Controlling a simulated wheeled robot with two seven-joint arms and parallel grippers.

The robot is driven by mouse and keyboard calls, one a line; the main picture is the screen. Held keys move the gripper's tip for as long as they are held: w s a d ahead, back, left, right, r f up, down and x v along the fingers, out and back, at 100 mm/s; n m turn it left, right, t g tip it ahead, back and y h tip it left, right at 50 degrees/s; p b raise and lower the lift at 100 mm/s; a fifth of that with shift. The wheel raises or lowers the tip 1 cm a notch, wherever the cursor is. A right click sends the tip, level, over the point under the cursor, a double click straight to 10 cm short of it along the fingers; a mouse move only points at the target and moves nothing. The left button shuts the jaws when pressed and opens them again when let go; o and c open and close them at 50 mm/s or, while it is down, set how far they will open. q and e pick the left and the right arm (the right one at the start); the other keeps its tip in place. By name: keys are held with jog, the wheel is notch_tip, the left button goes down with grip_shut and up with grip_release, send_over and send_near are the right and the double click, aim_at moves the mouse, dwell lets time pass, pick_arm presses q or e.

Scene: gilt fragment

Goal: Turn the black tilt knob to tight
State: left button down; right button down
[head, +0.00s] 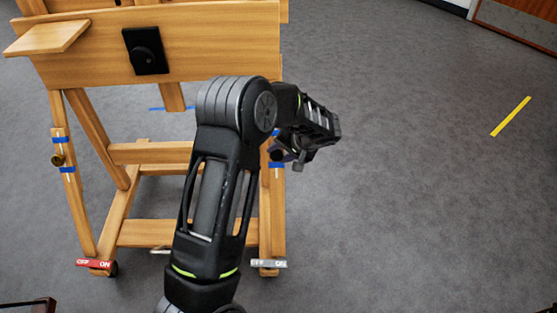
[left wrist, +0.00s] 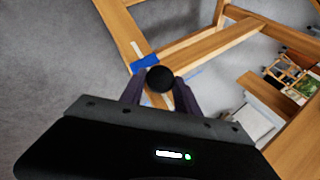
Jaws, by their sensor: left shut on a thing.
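A wooden easel (head: 196,235) stands on the grey floor. A black round knob (left wrist: 160,79) sits on a wooden bar of the easel beside blue tape (left wrist: 145,62). My left gripper (left wrist: 158,91) is shut on this knob, one finger on each side. In the head view my left gripper (head: 284,155) is at the easel's right leg, and my arm and gripper largely hide the knob there. Another black knob on a black plate (head: 146,57) is on the easel's upper board. Whether the held knob is tight cannot be told. My right gripper is out of view.
A brass-coloured knob (head: 57,160) is on the left leg between blue tapes. A red OFF/ON label (head: 94,264) and a grey one (head: 268,264) are at the feet. Open floor with a yellow strip (head: 511,116) lies to the right.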

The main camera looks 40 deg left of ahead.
pick_arm(q)
jog(key=shift+d+f+m+y+b, duration=0.2)
jog(key=shift+f+m+y+b, duration=0.15)
jog(key=shift+m+y+b, duration=0.65)
jog(key=shift+d+m+y+b, duration=0.1)
jog(key=shift+m+y+b, duration=0.7)
jog(key=shift+m, duration=0.3)
jog(key=shift+f+m+y+b, duration=0.15)
jog(key=shift+m+y+b, duration=0.3)
jog(key=shift+m+y, duration=0.5)
jog(key=m+t+y, duration=0.1)
jog(key=m, duration=0.1)
jog(key=shift+d+f+m+b, duration=0.1)
jog(key=shift+m+b, duration=0.25)
jog(key=m+t+y, duration=0.1)
jog(key=m, duration=0.1)
jog(key=m+t+y, duration=0.1)
jog(key=m+t, duration=0.1)
jog(key=shift+s+f+m, duration=0.15)
jog(key=shift+s+m, duration=0.05)
jog(key=shift+m, duration=0.2)
jog(key=m+t, duration=0.2)
jog(key=m, duration=0.1)
jog(key=m+t+p, duration=0.1)
jog(key=m+t, duration=0.1)
jog(key=m, duration=0.1)
jog(key=shift+s+f, duration=0.15)
jog(key=shift+s, duration=0.05)
jog(key=c, duration=0.9)
grip_release()
